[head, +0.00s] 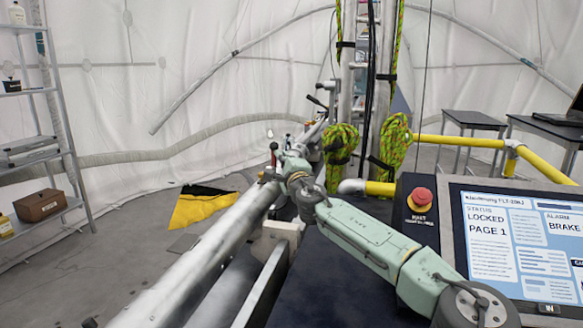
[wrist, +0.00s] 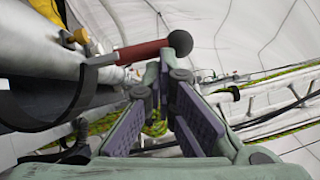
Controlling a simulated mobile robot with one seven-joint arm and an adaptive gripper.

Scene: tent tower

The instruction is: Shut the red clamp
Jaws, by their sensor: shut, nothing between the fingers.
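The red clamp shows best in the wrist view. Its red handle (wrist: 142,51) sticks out to the right from a dark curved band (wrist: 60,108) that wraps a thick pale pipe, and ends in a dark round knob (wrist: 180,43). My gripper (wrist: 158,72) is shut and empty, its tips just below the handle near the knob. I cannot tell whether they touch it. In the head view my gripper (head: 277,160) is at the pipe's far part, and the clamp there is too small and covered to make out.
A long silver pipe (head: 195,265) runs away from me beside a metal rail. Green rope coils (head: 341,142) hang on the upright posts to the right. A control panel with a red stop button (head: 422,196) and a screen (head: 520,240) stands front right. A yellow railing (head: 460,141) is behind it.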

